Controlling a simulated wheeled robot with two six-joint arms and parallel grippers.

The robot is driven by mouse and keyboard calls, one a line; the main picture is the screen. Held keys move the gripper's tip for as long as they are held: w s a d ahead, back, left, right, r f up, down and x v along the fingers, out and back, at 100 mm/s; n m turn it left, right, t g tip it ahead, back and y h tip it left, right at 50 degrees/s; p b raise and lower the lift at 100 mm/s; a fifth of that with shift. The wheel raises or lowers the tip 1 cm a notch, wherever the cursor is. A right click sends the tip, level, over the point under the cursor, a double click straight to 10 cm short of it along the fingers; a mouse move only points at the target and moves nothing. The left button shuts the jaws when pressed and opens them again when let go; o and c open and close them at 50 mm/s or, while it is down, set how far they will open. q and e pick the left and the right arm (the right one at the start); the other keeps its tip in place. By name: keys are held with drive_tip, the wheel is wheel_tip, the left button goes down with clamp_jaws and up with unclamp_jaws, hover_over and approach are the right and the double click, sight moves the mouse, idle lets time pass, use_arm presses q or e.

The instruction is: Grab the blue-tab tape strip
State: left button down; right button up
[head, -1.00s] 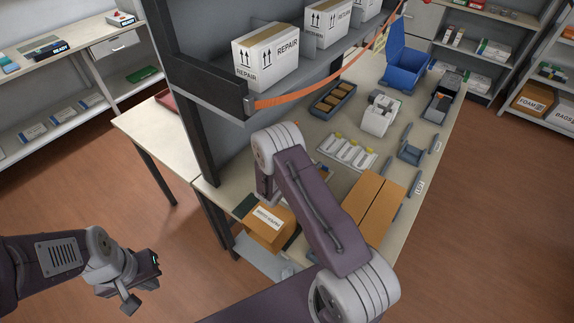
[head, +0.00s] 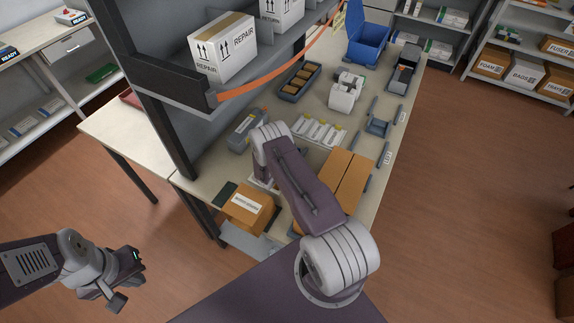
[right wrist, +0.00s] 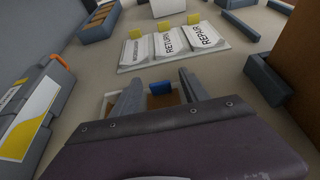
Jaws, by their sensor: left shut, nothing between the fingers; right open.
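A small blue tab (right wrist: 160,88) shows in the right wrist view, upright beside a brown surface in a pale-rimmed tray (right wrist: 108,104). My right gripper (right wrist: 161,77) is open, with its fingers to either side of the blue tab in the picture. I cannot tell whether they touch it; the strip below the tab is hidden by my gripper body. In the head view my right arm hides the gripper and the tab. My left gripper (head: 127,280) is shut and empty, over the floor left of the bench.
A grey cartridge (right wrist: 34,108) with an orange tab lies left of my right gripper. A label holder (right wrist: 171,48) with yellow tabs is ahead. Brown cartons (head: 345,180) stand right of my right arm. A shelf (head: 160,92) with repair boxes overhangs the bench's left side.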

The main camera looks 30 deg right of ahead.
drive_tip(key=shift+w+d+f, duration=0.25)
drive_tip(key=shift+d, duration=0.1)
drive_tip(key=shift+s+a+r, duration=0.1)
clamp_jaws()
drive_tip(key=shift+r, duration=0.1)
